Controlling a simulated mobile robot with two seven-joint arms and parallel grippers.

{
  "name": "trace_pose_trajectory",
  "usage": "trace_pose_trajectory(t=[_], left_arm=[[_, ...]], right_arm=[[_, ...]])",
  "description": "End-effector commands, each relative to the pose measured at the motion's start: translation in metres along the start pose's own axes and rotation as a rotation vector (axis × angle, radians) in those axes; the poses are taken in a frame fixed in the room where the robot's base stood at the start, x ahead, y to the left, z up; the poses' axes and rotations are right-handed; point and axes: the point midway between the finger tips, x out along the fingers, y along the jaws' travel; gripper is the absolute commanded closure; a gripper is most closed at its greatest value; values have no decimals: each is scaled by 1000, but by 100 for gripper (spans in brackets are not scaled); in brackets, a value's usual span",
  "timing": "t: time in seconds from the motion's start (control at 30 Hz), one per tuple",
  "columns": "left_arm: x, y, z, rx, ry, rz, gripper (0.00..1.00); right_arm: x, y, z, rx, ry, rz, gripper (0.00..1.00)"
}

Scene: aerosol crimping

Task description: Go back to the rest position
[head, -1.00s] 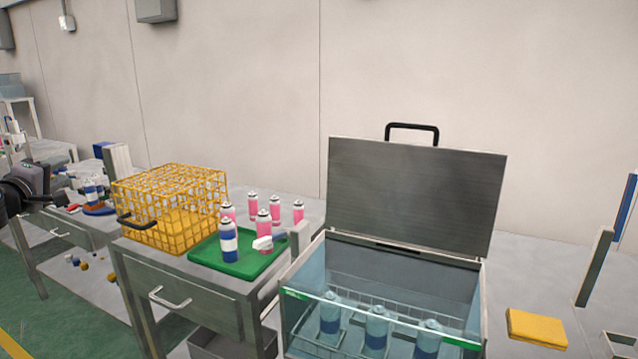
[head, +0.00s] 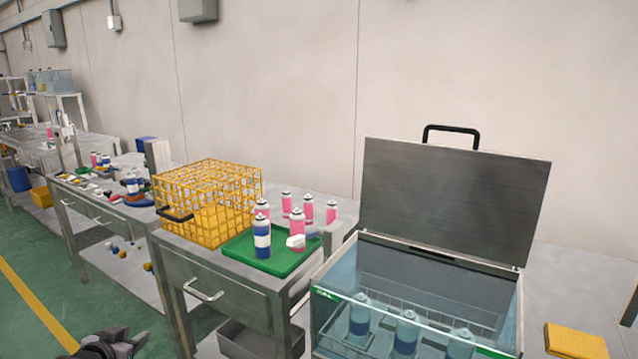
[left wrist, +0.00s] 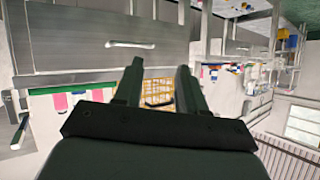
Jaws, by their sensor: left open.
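My left gripper (head: 112,345) shows at the bottom left edge of the head view, low over the green floor in front of the tables. Only part of it is in that view. In the left wrist view its two dark fingers (left wrist: 158,78) stand apart with nothing held between them. The yellow wire basket (left wrist: 158,92) appears beyond the fingers, well away from them. My right gripper is in neither view.
A yellow wire cage (head: 208,238) and a green tray (head: 272,262) with pink cans and a blue can (head: 262,238) stand on a metal table. A glass tank (head: 335,318) with an open lid (head: 455,203) holds blue cans. Green floor (head: 30,270) is clear at left.

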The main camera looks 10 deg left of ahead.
Motion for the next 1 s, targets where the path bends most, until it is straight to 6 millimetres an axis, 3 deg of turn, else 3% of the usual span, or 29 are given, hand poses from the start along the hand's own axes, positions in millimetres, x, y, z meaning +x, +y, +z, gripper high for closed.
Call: trace_pose_trajectory(t=[0.03,0.2,0.5,0.7,1.0], left_arm=[[-11,17,23,64,-23,26,60],[-54,72,83,244,-67,121,60],[-152,157,161,449,-104,316,60],[-216,198,188,511,-111,429,60],[-221,256,185,213,-116,397,60]], right_arm=[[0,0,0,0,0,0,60],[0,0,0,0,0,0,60],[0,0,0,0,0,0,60],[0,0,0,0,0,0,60],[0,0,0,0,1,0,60]])
